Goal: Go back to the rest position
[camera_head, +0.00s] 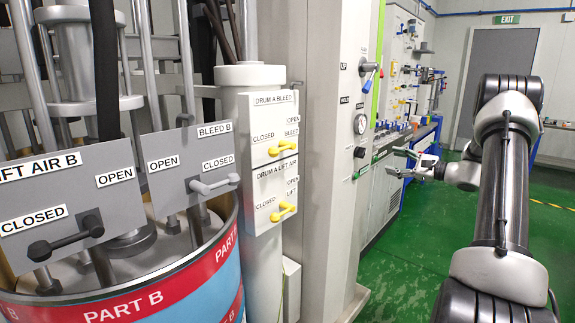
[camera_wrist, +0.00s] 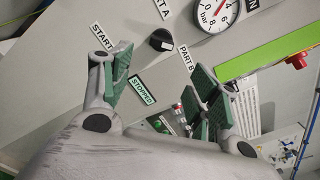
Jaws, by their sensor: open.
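My gripper (camera_head: 402,162) is open and empty in the head view, at the end of my arm, which reaches in from the right. It is close to the side of a tall light grey panel column. In the wrist view its two green-padded fingers (camera_wrist: 160,85) are spread apart. A black selector knob (camera_wrist: 161,40) on the grey panel (camera_wrist: 60,60) shows beyond them, between START, STOPPED and PART B labels. A pressure gauge (camera_wrist: 215,14) is at the top. I see no contact between fingers and panel.
On the left stands a PART B drum (camera_head: 150,300) with OPEN/CLOSED handle plates. Yellow DRUM A handles (camera_head: 283,147) are on a white post. Green floor (camera_head: 420,250) is open below my arm.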

